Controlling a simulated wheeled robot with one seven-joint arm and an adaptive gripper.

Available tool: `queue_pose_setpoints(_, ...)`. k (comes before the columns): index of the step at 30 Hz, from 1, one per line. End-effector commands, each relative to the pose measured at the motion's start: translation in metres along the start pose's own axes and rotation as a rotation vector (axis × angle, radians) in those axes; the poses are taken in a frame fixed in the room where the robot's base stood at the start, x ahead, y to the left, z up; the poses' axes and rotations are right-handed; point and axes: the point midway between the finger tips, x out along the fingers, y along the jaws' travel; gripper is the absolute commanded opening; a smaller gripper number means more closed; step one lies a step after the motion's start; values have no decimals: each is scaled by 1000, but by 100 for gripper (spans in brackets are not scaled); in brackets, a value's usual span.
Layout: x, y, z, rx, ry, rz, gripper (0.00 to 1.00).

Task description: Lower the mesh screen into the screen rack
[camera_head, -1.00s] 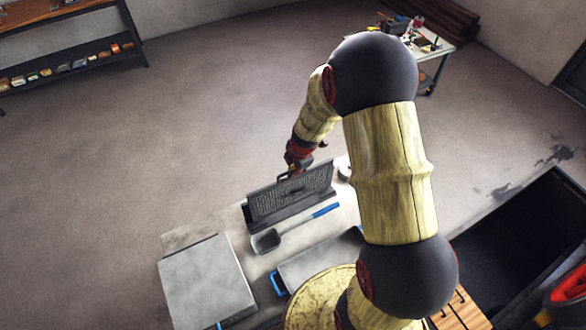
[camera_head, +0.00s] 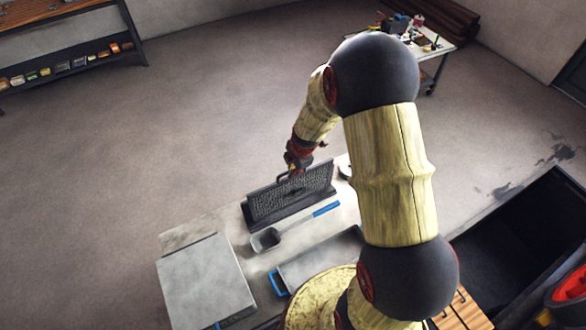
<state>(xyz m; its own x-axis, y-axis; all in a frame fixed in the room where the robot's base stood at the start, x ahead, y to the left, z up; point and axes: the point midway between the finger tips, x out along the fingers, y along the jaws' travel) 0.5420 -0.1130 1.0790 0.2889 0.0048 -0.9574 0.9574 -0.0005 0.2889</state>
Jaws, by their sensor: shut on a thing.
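The mesh screen (camera_head: 291,194) is a dark rectangular panel with a handle on its top edge. It stands nearly upright at the far side of the light bench. The screen rack (camera_head: 255,221) is a dark, low holder along its bottom edge, and the screen's lower edge is at or in it; I cannot tell how deep. My gripper (camera_head: 295,172) is at the top of the screen, shut on it near the handle. The fingertips are small and partly hidden by the wrist.
A scoop with a blue handle (camera_head: 326,209) lies just in front of the rack. A grey tray (camera_head: 318,261) and a grey lidded box or plate (camera_head: 205,283) are nearer on the bench. A dark bin (camera_head: 520,245) stands at the right. The floor beyond the bench is clear.

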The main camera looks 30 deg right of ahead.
Motion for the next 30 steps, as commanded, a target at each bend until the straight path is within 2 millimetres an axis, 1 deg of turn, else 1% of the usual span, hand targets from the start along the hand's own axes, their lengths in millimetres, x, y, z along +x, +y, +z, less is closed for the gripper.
queue_pose_setpoints(19, 10, -1, 1, -1, -1, 4, 0)
queue_pose_setpoints(29, 10, -1, 1, -1, -1, 4, 0)
queue_pose_setpoints(30, 10, -1, 1, -1, -1, 4, 10)
